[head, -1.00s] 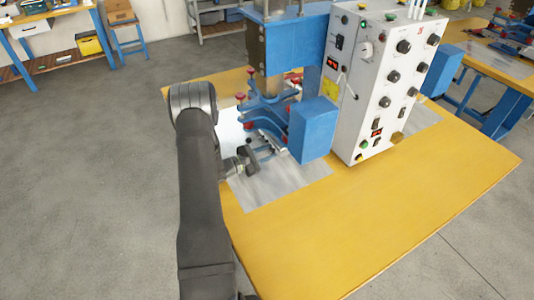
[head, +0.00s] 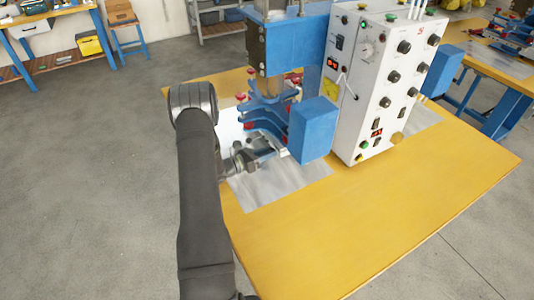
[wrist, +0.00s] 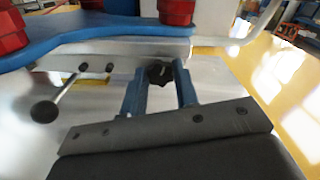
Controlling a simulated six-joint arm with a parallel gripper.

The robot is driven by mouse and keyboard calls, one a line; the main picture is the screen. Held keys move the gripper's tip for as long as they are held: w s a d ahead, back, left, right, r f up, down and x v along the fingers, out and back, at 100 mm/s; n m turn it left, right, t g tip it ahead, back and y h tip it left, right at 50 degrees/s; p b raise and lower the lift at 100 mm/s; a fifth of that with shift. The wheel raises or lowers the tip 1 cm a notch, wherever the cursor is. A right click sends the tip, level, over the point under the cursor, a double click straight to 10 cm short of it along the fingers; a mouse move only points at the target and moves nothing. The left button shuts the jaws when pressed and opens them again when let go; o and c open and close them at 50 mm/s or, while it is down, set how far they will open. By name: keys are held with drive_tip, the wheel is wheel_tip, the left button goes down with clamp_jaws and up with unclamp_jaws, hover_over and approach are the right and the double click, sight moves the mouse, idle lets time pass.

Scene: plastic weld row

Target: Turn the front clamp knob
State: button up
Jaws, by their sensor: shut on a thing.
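The front clamp knob (wrist: 160,73) is a small black lobed knob at the front edge of a light metal plate, in the middle of the wrist view. My gripper (wrist: 160,72) has its two blue fingers on either side of this knob and is shut on it. In the head view my gripper (head: 270,147) is at the front left of the blue welding machine (head: 313,130), and the knob is too small and covered to make out there.
A lever with a black ball end (wrist: 43,111) sticks out left of my fingers. Red knobs (wrist: 176,10) sit on the blue clamp arm above. A white control box (head: 375,85) stands to the right. The yellow table (head: 370,210) is clear in front.

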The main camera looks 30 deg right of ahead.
drive_tip(key=shift+n, duration=0.3)
drive_tip(key=shift+f, duration=0.1)
drive_tip(key=o, duration=1)
drive_tip(key=shift+c, duration=0.2)
drive_tip(key=a, duration=1.7)
drive_tip(key=shift+a, duration=0.3)
drive_tip(key=d, duration=1.7)
drive_tip(key=shift+d, duration=0.3)
